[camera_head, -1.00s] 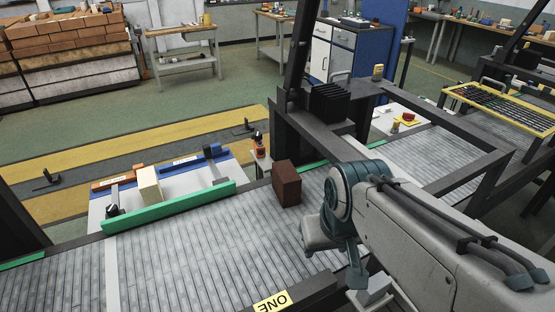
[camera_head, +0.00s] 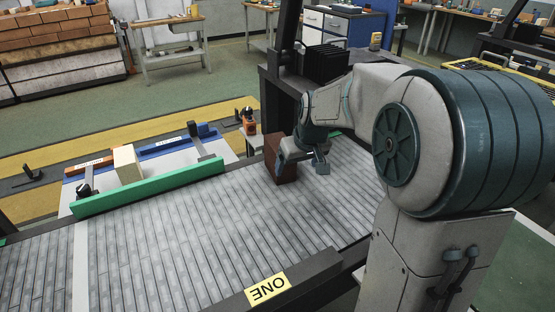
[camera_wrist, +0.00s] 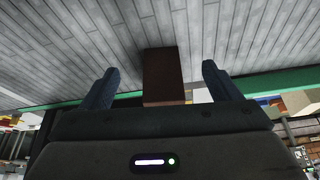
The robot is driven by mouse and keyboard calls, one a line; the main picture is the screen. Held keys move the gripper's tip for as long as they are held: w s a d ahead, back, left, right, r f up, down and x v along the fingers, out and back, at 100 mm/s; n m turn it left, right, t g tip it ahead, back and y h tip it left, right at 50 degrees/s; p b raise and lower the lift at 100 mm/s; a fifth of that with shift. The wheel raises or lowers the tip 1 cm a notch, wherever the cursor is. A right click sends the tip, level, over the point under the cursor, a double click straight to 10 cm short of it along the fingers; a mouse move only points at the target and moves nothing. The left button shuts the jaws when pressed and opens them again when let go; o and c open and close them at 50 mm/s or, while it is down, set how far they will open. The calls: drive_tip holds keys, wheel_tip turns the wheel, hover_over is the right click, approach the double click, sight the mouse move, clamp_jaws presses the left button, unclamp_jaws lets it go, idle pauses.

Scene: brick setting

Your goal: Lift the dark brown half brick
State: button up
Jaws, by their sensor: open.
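The dark brown half brick (camera_head: 272,155) stands on the grey slatted conveyor surface (camera_head: 200,225), close to its far edge. In the wrist view the brick (camera_wrist: 164,78) shows between the two fingers, with a gap on each side. My gripper (camera_head: 302,165) is at the brick's right side in the head view and hides part of it. In the wrist view my gripper (camera_wrist: 160,88) is open, its dark fingers apart and empty. I cannot tell how deep the brick sits between them.
A green rail (camera_head: 150,187) runs along the conveyor's far edge. Beyond it, a cream block (camera_head: 127,163) stands on a white board with blue and orange strips. A dark frame post (camera_head: 287,35) rises behind the brick. The conveyor left of the brick is clear.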

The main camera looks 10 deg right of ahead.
sight(272, 142)
drive_tip(key=w, duration=0.3)
drive_tip(key=w+a+p, duration=0.1)
drive_tip(key=w, duration=0.3)
drive_tip(key=w+a+p, duration=0.1)
drive_tip(key=w, duration=0.3)
drive_tip(key=shift+w, duration=0.2)
drive_tip(key=x, duration=0.5)
drive_tip(key=shift+f, duration=0.2)
drive_tip(key=c, duration=1.5)
drive_tip(key=shift+r, duration=0.1)
